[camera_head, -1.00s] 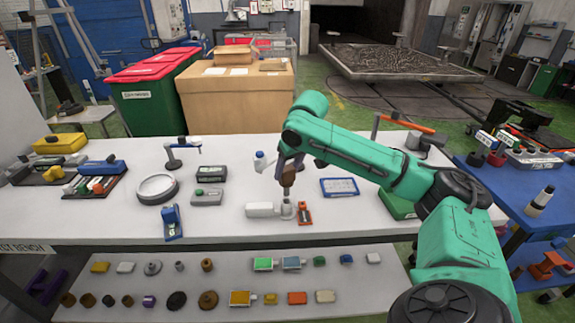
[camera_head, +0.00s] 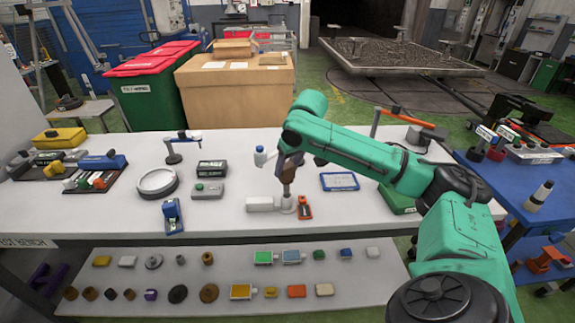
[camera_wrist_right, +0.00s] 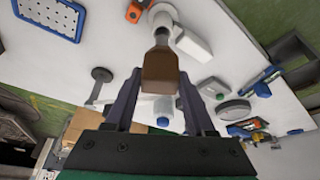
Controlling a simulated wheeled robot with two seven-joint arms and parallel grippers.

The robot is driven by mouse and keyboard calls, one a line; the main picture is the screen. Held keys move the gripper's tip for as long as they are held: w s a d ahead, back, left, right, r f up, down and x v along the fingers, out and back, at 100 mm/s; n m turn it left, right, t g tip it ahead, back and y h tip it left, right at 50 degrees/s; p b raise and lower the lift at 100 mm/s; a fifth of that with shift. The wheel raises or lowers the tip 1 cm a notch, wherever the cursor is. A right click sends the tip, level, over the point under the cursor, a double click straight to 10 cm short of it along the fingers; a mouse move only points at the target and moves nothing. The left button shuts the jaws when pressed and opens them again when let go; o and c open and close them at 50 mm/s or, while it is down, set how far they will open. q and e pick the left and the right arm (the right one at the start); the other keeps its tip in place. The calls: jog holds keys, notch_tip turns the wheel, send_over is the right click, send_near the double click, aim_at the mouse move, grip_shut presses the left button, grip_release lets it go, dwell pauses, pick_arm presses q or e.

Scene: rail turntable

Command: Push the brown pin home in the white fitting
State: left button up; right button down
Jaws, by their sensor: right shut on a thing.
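The white fitting (camera_head: 262,204) lies on the bench, a block with a round upright socket at its right end. It also shows in the right wrist view (camera_wrist_right: 192,43). My right gripper (camera_head: 287,167) is above the socket end, pointing down. It is shut on the brown pin (camera_wrist_right: 160,72), whose wide brown body sits between the fingers. The pin's narrower end (camera_wrist_right: 161,36) points at the socket and overlaps it in the wrist view. How deep it sits in the socket, if at all, I cannot tell. My left gripper is not in view.
An orange-red device (camera_head: 304,208) stands close to the right of the socket. A blue-framed tray (camera_head: 339,181) lies further right. A grey box with a green button (camera_head: 207,191) and a round dish (camera_head: 157,182) are to the left. Bare bench lies between.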

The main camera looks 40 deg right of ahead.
aim_at(289, 179)
dwell(0.5)
jog(key=shift+p, duration=0.4)
dwell(0.3)
jog(key=shift+p, duration=0.45)
jog(key=shift+s+f+b, duration=0.1)
jog(key=shift+f+b, duration=1.25)
jog(key=shift+f, duration=1.5)
jog(key=shift+c, duration=0.8)
grip_release()
jog(key=v, duration=1.4)
jog(key=shift+r+b, duration=0.2)
jog(key=shift+b, duration=0.15)
